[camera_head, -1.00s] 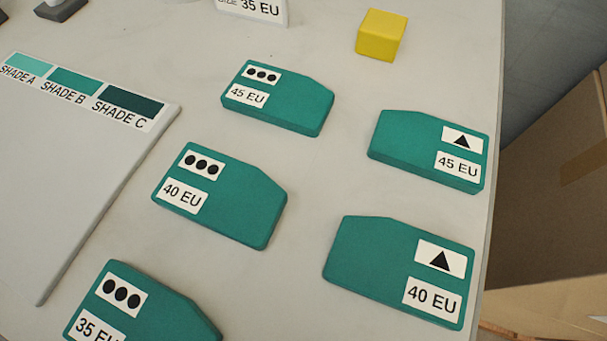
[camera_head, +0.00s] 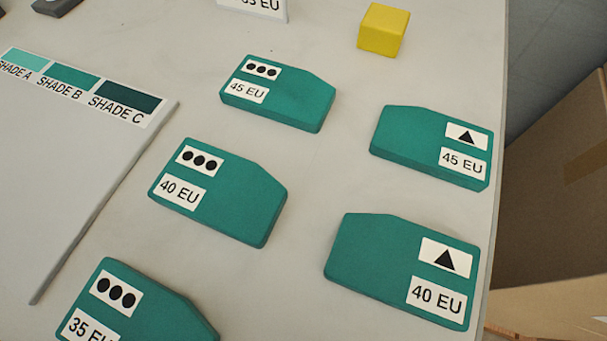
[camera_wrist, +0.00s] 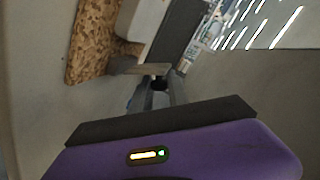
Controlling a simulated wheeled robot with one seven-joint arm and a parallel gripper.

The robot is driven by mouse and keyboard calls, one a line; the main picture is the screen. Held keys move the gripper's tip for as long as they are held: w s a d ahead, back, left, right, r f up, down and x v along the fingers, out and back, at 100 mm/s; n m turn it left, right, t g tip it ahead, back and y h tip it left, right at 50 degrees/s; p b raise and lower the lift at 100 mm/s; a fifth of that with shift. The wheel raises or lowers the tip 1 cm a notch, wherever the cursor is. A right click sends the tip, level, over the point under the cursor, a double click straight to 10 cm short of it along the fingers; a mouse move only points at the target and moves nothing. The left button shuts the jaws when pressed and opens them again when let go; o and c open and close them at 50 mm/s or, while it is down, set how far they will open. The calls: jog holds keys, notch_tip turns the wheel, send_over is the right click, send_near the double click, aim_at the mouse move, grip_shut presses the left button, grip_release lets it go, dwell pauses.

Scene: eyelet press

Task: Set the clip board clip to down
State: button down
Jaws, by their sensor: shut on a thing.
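My gripper (camera_wrist: 158,74) shows in the wrist view, its grey fingers close together beyond the purple wrist body. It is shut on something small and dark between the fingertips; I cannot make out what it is. A brown speckled board (camera_wrist: 93,42) lies just past the fingers at the upper left and looks like the clip board, but I cannot be sure. A pale piece (camera_wrist: 146,18) lies against its right side. The clip's position cannot be told. Neither the gripper nor a clip board shows in the head view.
In the head view, several green labelled blocks (camera_head: 208,192) lie spread on the pale table (camera_head: 310,180). A yellow block (camera_head: 383,30) stands at the back. A shade card (camera_head: 85,150) lies at the left. A cardboard box (camera_head: 555,200) stands beyond the table's right edge.

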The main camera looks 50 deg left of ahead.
jog(key=n, duration=0.1)
jog(key=s+n+t+b, duration=0.1)
jog(key=shift+d+f+n+y, duration=0.15)
jog(key=shift+d+n+y, duration=0.15)
jog(key=shift+d, duration=0.1)
jog(key=shift+s+d+f+n+t+y+b, duration=0.15)
jog(key=shift+s+n+t+b, duration=0.15)
jog(key=shift+n+b, duration=0.2)
jog(key=shift+s+d+f+n+t+y+b, duration=0.15)
jog(key=shift+n+t+b, duration=0.15)
jog(key=shift+n+b, duration=0.2)
jog(key=n+b, duration=0.2)
jog(key=b, duration=0.1)
jog(key=s+f+n+t+y+b, duration=0.1)
jog(key=shift+d, duration=0.3)
jog(key=shift+s+d+n+y+b, duration=0.1)
jog(key=shift+s+n+y+b, duration=0.15)
jog(key=shift+n+b, duration=0.9)
jog(key=c, duration=1.3)
grip_release()
